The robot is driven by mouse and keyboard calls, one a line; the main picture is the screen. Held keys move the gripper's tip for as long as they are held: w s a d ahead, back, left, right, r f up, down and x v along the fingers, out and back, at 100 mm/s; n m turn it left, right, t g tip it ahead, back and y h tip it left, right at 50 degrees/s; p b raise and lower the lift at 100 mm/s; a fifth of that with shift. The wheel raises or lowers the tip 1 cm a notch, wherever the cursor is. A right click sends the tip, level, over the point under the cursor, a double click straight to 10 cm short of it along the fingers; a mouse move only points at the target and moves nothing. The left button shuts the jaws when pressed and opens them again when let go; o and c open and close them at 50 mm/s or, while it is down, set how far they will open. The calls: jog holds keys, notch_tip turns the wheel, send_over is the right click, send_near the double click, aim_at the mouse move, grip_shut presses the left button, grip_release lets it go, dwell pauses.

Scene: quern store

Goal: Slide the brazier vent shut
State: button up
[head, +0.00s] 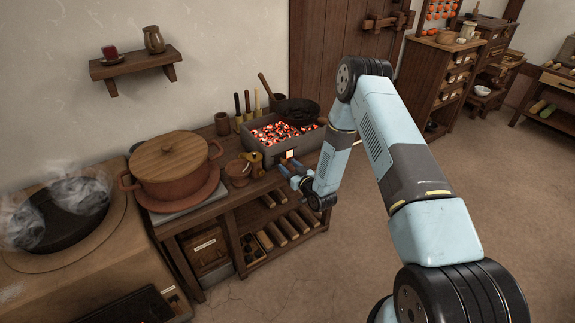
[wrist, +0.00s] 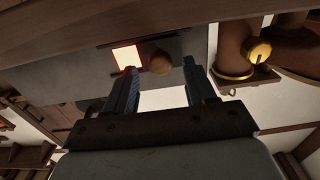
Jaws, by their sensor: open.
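The grey brazier (head: 268,152) stands on the wooden bench, full of glowing coals. Its vent (head: 290,154) shows as a bright square on the front face. In the wrist view the vent opening (wrist: 126,58) glows white and red, so it is at least partly open. A round wooden knob (wrist: 160,63) sits right beside it on the brazier's grey wall (wrist: 60,80). My gripper (head: 287,176) is at the brazier's front. In the wrist view my gripper (wrist: 160,72) is open, its fingertips on either side of the knob; I cannot tell whether they touch it.
A dark pan (head: 297,110) sits on the brazier's right end. Left of it are a brass-banded vessel (head: 256,160), a wooden mortar (head: 238,170) and a lidded clay pot (head: 172,170). A steaming stove (head: 65,250) stands at far left. The floor (head: 300,285) in front is clear.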

jog(key=shift+x, duration=1.15)
grip_shut()
